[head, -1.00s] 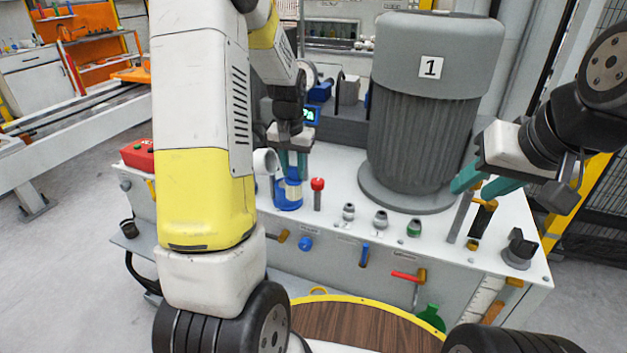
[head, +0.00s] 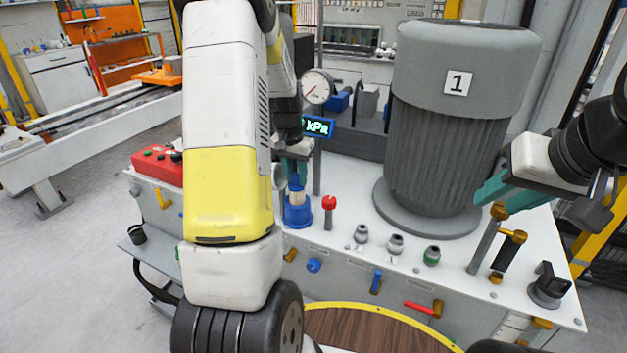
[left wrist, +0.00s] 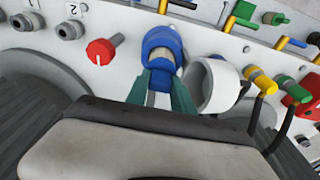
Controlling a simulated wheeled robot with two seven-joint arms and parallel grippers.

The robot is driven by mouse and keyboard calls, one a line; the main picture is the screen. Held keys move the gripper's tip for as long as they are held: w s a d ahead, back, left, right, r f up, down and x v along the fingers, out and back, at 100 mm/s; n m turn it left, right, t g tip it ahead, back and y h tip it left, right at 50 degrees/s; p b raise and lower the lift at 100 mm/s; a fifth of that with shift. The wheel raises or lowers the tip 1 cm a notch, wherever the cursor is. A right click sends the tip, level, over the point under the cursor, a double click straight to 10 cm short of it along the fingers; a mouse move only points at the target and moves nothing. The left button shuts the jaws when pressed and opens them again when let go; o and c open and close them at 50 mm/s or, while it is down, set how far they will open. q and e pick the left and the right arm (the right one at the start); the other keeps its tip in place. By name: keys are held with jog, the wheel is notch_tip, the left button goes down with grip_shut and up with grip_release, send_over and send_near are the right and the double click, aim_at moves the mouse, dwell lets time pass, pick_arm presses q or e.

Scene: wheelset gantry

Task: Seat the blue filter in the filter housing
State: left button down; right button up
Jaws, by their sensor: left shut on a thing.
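The blue filter (head: 296,183) has a blue upper part and a pale band. My left gripper (head: 293,165) is shut on it, pointing down, with teal fingers on either side. The left wrist view also shows the filter (left wrist: 163,62) between the fingertips. Under it on the white deck is a wider blue cup-like part (head: 298,216), which looks like the filter housing. The filter stands upright over this part; I cannot tell how deep it sits. My right gripper (head: 508,188) appears open and empty, right of the large grey cylinder.
A red knob (head: 329,203) stands just right of the blue part. A white hollow ring (left wrist: 213,86) is close beside the left fingers. The grey cylinder marked 1 (head: 440,130) blocks the middle of the deck. Fittings and a gauge (head: 317,86) stand nearby.

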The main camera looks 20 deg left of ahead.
aim_at(296, 186)
pick_arm(q)
jog(key=shift+f, duration=2.7)
jog(key=shift+f, duration=0.15)
jog(key=c, duration=1.4)
grip_release()
jog(key=shift+o, duration=0.2)
notch_tip(296, 186, up, 12)
jog(key=s, duration=0.2)
jog(key=s+d+r+t+h, duration=0.1)
jog(key=s+d+r+t, duration=0.1)
jog(key=s+d+r, duration=0.65)
jog(key=s+d+r+t, duration=0.1)
jog(key=s+d+r, duration=0.1)
jog(key=s, duration=0.5)
jog(key=s+d+r+n+t+h, duration=0.1)
jog(key=s+d+r, duration=0.2)
jog(key=s, duration=0.5)
jog(key=shift+s+d+r, duration=0.15)
jog(key=shift+d+r, duration=0.15)
jog(key=shift+r, duration=0.15)
